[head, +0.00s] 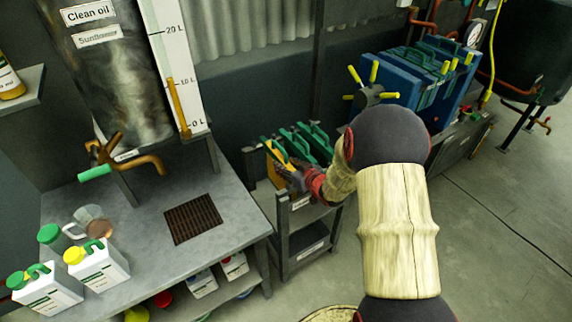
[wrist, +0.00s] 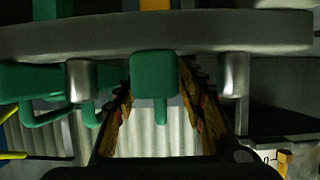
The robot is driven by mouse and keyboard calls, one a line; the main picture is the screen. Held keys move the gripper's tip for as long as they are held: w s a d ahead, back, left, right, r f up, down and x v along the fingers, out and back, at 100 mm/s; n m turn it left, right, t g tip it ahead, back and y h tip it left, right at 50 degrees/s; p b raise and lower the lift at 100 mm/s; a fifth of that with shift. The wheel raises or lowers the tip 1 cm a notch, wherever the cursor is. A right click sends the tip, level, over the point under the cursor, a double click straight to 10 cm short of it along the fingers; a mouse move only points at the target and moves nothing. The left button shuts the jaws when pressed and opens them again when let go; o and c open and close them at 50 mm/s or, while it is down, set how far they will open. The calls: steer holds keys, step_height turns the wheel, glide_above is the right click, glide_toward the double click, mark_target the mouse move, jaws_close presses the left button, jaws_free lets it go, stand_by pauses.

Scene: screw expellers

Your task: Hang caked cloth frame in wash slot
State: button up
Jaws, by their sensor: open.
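Several green-handled frames (head: 312,138) stand in a small dark rack (head: 283,215) beside the bench in the head view. An orange-yellow piece (head: 275,152) is at the rack's left end; I cannot tell whether it is part of a caked frame. My gripper (head: 287,172) is at this left end, partly hidden by its own arm. In the wrist view, my open fingers (wrist: 160,115) lie on either side of a green tab (wrist: 153,75) under a grey bar (wrist: 150,35). No grip on the tab shows. Cloth faces and slot labels are too small or hidden to read.
A blue press (head: 405,85) with green and yellow handles stands behind my arm on the right. The bench (head: 130,215) on the left carries a drain grate (head: 193,219), jugs (head: 98,264) and an oil tank (head: 115,75). Open floor (head: 500,230) lies at right.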

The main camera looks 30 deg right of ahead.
steer(key=v, duration=1.1)
steer(key=shift+s, duration=0.3)
steer(key=shift+r, duration=0.1)
steer(key=s+a+r+m+g+h+p, duration=0.1)
steer(key=a+r+g+h+p, duration=0.1)
steer(key=r, duration=0.6)
steer(key=s+a+r+g+h+p, duration=0.1)
steer(key=s+r+h, duration=0.1)
steer(key=r, duration=0.6)
steer(key=s+a+r+g+y+p, duration=0.1)
steer(key=s+a+r, duration=0.3)
steer(key=s+a, duration=0.4)
steer(key=s+a+r+g+y+p, duration=0.2)
steer(key=s+a+r+g, duration=0.1)
steer(key=s+a, duration=0.6)
steer(key=s+r, duration=0.1)
steer(key=s, duration=0.2)
steer(key=shift+r+n+g+y, duration=0.25)
steer(key=shift+n+g+y, duration=0.05)
steer(key=shift+g, duration=0.1)
steer(key=shift+d, duration=0.15)
